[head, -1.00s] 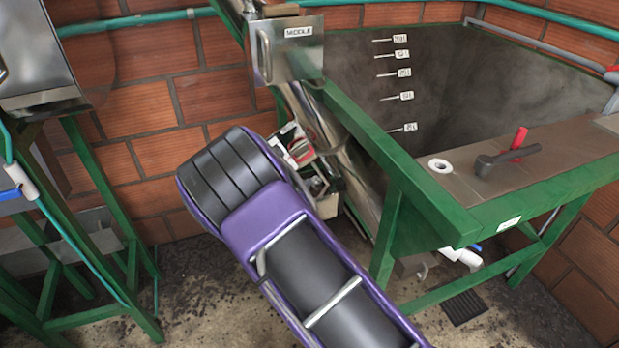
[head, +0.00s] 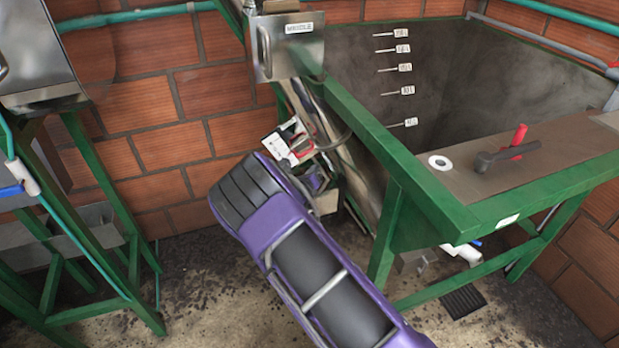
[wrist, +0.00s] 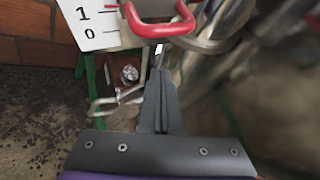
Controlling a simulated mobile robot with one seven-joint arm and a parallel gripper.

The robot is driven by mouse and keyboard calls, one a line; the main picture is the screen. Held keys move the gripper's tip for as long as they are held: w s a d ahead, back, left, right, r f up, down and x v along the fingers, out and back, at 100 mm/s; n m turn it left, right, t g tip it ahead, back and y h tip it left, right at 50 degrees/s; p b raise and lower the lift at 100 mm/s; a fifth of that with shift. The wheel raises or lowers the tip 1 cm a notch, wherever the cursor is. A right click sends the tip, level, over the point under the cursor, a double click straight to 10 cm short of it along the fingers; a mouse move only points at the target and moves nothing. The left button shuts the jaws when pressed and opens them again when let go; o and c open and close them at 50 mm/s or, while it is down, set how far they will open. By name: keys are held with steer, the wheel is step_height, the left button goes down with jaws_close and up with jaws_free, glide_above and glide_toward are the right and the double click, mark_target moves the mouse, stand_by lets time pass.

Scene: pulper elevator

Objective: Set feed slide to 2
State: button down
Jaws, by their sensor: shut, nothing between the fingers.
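The feed slide has a red U-shaped handle (wrist: 160,26) at the top centre of the wrist view. Beside it on the left is a white scale plate (wrist: 92,22) with marks 1 and 0 showing. The handle is level with about the 1 mark; higher marks are out of frame. My gripper (wrist: 160,75) is shut and empty, its tips just below the handle in the picture; I cannot tell whether they touch. In the head view the white plate (head: 277,146) and red handle (head: 303,147) show beyond my purple arm, which hides my fingers.
A sloping metal elevator tube (head: 357,170) runs close to the right of the slide. A green stand (head: 95,200) is at left. Bare floor lies between.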

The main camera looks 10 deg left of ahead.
steer(key=r, duration=0.1)
steer(key=a+r, duration=0.2)
steer(key=shift+s+r, duration=0.2)
steer(key=shift+s, duration=0.1)
steer(key=shift+s+a+r+p, duration=0.1)
steer(key=shift+a+r+p, duration=0.3)
steer(key=shift+r, duration=0.3)
